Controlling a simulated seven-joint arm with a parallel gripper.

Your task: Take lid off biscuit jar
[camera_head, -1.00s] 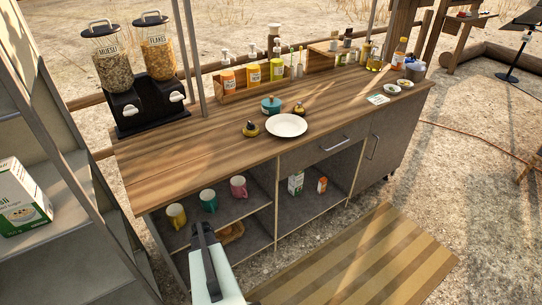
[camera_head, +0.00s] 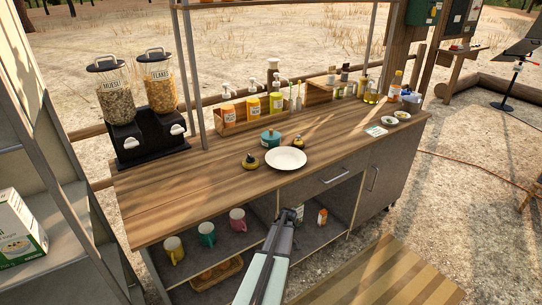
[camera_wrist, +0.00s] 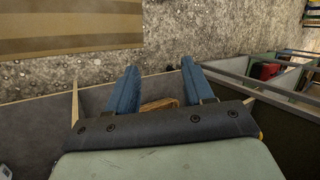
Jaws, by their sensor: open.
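A small teal jar (camera_head: 270,137) with a lid stands on the wooden counter (camera_head: 190,195), behind a white plate (camera_head: 286,159). Its label is too small to read, so I cannot tell for sure that it is the biscuit jar. My gripper (camera_head: 291,214) is low in front of the counter, by the open shelves, below and apart from the jar. In the wrist view my gripper (camera_wrist: 158,80) has its two blue fingers spread with nothing held between them. The jar is not in the wrist view.
Small dark-topped pots (camera_head: 251,160) flank the plate. Cereal dispensers (camera_head: 143,105) stand at the left, pump bottles (camera_head: 253,103) in a wooden rack at the back. Mugs (camera_head: 206,233) and a wicker tray (camera_head: 217,273) sit on the shelves. The counter's front left is clear.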

